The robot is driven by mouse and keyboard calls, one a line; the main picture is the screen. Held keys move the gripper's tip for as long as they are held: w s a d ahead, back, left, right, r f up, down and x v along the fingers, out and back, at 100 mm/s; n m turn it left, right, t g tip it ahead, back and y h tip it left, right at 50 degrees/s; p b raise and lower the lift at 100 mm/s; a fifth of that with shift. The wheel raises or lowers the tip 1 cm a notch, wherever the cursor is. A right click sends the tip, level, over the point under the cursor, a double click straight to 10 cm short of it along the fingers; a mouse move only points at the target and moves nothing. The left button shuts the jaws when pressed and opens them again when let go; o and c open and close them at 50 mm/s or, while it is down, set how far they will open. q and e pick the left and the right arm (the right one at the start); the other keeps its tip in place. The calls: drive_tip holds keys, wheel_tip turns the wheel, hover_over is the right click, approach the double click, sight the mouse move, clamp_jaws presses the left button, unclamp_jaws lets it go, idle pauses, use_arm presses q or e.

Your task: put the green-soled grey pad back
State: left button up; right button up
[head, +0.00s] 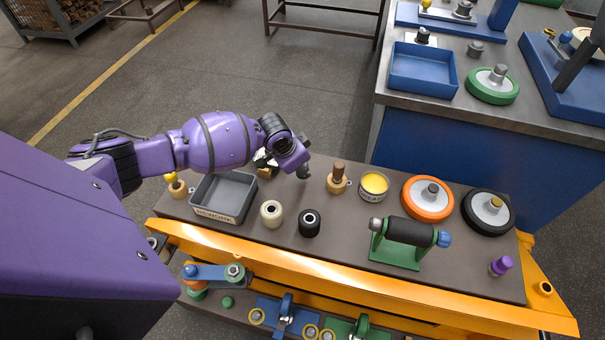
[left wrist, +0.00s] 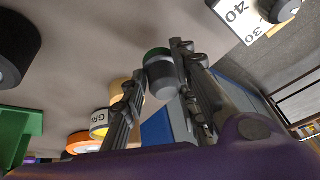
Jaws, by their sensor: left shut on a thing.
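The grey pad (left wrist: 162,80) with the green sole sits between the fingers of my left gripper (left wrist: 158,84) in the left wrist view. The fingers are shut on its grey body, and the green sole faces the bench top. Whether the sole touches the bench cannot be told. In the head view my left gripper (head: 303,172) points down over the back of the bench (head: 335,250), left of the wooden-handled piece (head: 337,180). The pad cannot be made out clearly there. My right gripper is not in view.
A grey tray (head: 224,218), a cream roller (head: 271,213) and a black roller (head: 309,223) stand left and in front. A grease tin (head: 373,187), orange wheel (head: 427,199) and green roller stand (head: 399,254) are to the right. A card marked 40 and 30 (left wrist: 240,17) lies close.

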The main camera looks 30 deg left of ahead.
use_arm(q)
drive_tip(key=f, duration=0.3)
drive_tip(key=shift+w+f, duration=0.15)
drive_tip(key=shift+w, duration=0.1)
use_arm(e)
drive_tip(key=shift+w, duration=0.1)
use_arm(q)
drive_tip(key=shift+f, duration=0.1)
drive_tip(key=o, duration=1)
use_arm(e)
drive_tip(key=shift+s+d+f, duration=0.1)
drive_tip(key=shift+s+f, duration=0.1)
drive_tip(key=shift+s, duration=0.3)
